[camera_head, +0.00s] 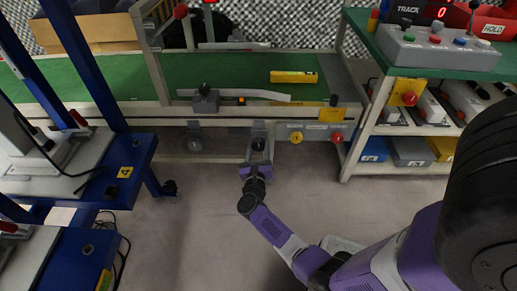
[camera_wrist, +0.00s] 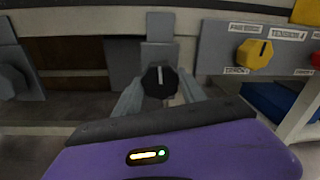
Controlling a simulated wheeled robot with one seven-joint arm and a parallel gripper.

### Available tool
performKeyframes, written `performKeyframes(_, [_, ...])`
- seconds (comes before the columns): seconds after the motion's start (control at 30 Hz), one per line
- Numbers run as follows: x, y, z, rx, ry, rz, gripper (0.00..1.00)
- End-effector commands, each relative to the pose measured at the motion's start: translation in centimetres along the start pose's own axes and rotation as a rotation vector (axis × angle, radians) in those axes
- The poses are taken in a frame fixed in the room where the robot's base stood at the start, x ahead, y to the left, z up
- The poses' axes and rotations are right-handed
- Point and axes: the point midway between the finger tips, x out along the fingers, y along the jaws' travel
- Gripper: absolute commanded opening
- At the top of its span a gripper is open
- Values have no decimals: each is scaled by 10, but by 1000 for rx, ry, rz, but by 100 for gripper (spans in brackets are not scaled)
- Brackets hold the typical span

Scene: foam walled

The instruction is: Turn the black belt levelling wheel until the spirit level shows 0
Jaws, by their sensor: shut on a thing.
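The black levelling wheel (camera_wrist: 159,80) has a white mark pointing roughly up. It sits on a grey bracket under the conveyor frame and also shows in the head view (camera_head: 258,144). My gripper (camera_wrist: 160,96) is shut on the wheel, one finger on each side; in the head view my gripper (camera_head: 257,165) reaches it from below. The yellow spirit level (camera_head: 293,76) lies on the green belt (camera_head: 225,88), above and to the right of the wheel. Its reading is too small to make out.
A yellow knob (camera_wrist: 255,54) and a red knob (camera_head: 337,138) are on the panel right of the wheel. A blue stand (camera_head: 125,165) is at left, shelves (camera_head: 410,135) at right. The floor below is clear.

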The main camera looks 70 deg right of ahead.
Motion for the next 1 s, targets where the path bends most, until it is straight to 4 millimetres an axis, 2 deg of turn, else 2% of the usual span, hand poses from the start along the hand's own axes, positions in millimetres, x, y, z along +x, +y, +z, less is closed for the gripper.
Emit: performKeyframes(1.0, [0,0,-1,-927,-54,-8,8])
